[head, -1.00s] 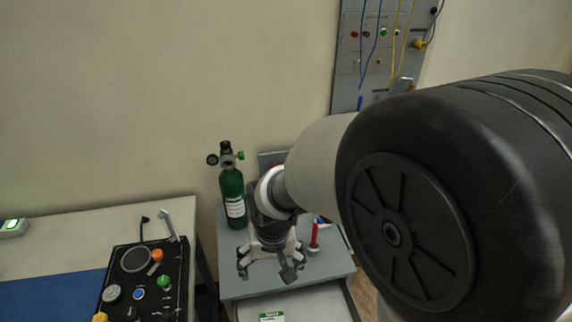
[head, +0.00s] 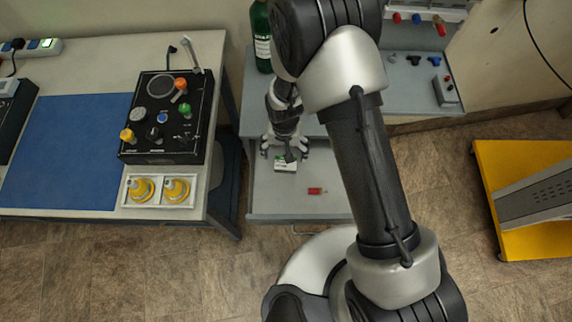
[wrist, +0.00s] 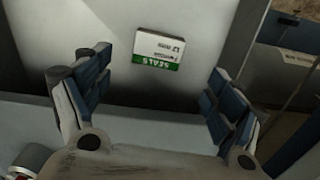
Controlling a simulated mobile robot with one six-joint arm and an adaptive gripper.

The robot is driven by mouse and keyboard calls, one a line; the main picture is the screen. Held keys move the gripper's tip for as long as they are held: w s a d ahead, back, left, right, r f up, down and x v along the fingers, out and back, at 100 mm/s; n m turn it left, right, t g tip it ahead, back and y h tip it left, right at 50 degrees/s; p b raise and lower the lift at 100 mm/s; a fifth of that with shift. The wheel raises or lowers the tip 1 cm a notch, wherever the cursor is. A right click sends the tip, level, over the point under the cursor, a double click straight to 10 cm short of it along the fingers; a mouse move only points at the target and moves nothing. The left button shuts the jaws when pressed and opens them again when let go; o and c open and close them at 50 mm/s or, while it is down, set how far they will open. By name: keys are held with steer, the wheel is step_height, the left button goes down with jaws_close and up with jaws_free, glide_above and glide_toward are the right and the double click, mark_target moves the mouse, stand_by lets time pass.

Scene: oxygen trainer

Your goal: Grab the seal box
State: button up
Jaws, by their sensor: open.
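The seal box (head: 285,166) is a small white box with a green band, lying in the open grey drawer (head: 325,208) below the cabinet top. In the wrist view the seal box (wrist: 157,48) shows its "SEALS" label, upside down, between and beyond my fingers. My gripper (head: 285,152) points down over the back part of the drawer, and partly covers the box in the head view. In the wrist view my gripper (wrist: 159,72) has its two fingers wide apart with nothing between them. The height gap to the box is hard to tell.
A small red item (head: 317,191) lies in the drawer right of the box. A green cylinder (head: 262,40) stands on the cabinet. Left is a table with a black control panel (head: 190,148) and a tray of yellow parts (head: 160,204). A yellow platform (head: 484,160) stands right.

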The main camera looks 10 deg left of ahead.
mark_target(286, 165)
step_height(286, 165, down, 8)
steer(key=b, duration=0.2)
steer(key=shift+w+d+f+b, duration=0.1)
steer(key=shift+w+f+b, duration=0.05)
steer(key=shift+f+b, duration=0.15)
steer(key=shift+r, duration=0.1)
steer(key=shift+c, duration=0.5)
steer(key=c, duration=1)
